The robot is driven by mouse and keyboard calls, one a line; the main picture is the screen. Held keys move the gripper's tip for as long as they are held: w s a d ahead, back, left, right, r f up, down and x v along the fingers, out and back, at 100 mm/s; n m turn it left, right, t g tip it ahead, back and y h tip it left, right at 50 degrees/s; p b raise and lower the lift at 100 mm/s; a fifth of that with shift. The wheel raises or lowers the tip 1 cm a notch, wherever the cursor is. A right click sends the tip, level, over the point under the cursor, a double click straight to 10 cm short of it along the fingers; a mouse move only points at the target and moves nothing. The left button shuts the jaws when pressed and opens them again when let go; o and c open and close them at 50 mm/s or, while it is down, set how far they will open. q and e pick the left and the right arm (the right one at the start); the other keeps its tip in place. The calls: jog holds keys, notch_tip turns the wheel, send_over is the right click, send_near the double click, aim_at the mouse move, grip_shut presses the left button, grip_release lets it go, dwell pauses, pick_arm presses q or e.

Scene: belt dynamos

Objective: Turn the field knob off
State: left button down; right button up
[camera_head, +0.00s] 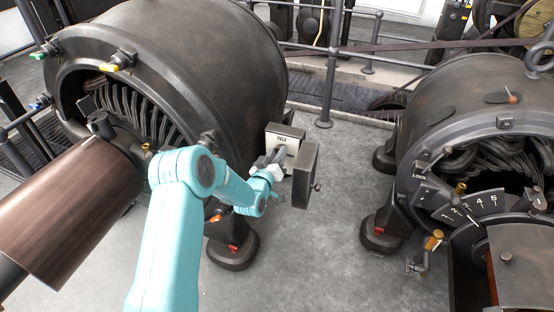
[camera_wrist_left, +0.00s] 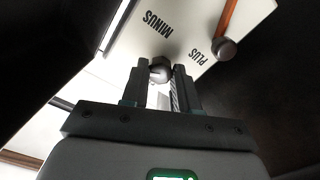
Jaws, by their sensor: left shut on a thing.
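The field box (camera_head: 283,138) is a small pale-faced box marked FIELD, with a dark door (camera_head: 306,176) standing open at its right. My left gripper (camera_head: 272,163) reaches the front of the box from the left. In the left wrist view a white panel (camera_wrist_left: 188,22) carries the words MINUS and PLUS. My left gripper (camera_wrist_left: 160,82) is shut there on a dark rounded knob (camera_wrist_left: 161,66), between its two fingertips. The knob's pointer and setting are hidden by the fingers. My right gripper is not in view.
A large dynamo (camera_head: 190,60) stands behind and left of my arm. A second dynamo (camera_head: 450,105) with a numbered scale (camera_head: 470,207) stands at the right. A dark terminal (camera_wrist_left: 224,48) with an orange strip lies beside PLUS. Grey floor (camera_head: 320,255) is clear between the machines.

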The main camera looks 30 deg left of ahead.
pick_arm(q)
jog(key=shift+n+b, duration=2.7)
jog(key=shift+n, duration=3.6)
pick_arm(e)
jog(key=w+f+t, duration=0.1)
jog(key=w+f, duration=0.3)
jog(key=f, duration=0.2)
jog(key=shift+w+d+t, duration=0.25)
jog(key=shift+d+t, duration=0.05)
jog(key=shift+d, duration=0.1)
pick_arm(q)
jog(key=c, duration=0.8)
grip_release()
jog(key=shift+c, duration=0.2)
jog(key=p+v, duration=0.4)
jog(key=v, duration=1.2)
jog(key=shift+s, duration=0.2)
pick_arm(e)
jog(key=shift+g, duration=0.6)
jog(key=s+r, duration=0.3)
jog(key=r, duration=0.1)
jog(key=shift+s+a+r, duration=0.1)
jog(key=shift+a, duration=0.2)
